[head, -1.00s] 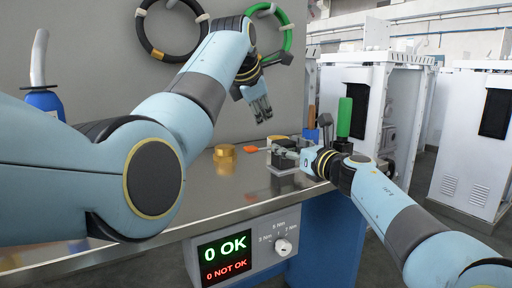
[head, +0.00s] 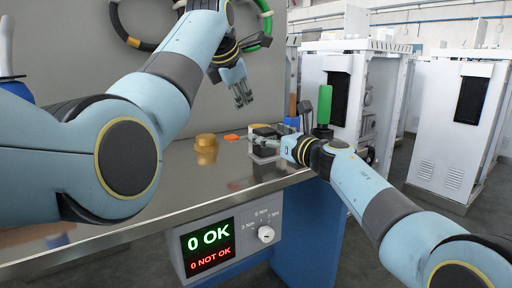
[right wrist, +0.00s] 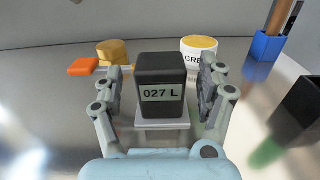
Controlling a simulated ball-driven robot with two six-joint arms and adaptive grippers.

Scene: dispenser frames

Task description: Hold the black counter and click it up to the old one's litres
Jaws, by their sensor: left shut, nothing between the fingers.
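The black counter (right wrist: 162,82) stands upright on a small pale stand (right wrist: 162,124) in the right wrist view, its display reading 027 L. It is small and partly hidden in the head view (head: 265,131). My right gripper (right wrist: 163,85) is open, with one finger on each side of the counter and a gap on both sides. In the head view the right gripper (head: 279,142) is low over the bench's right end. My left gripper (head: 243,97) is shut and empty, raised above the bench. I cannot make out an old counter.
A blue holder (right wrist: 267,45) is at the far right. A green-handled tool (head: 324,105) stands near my right wrist.

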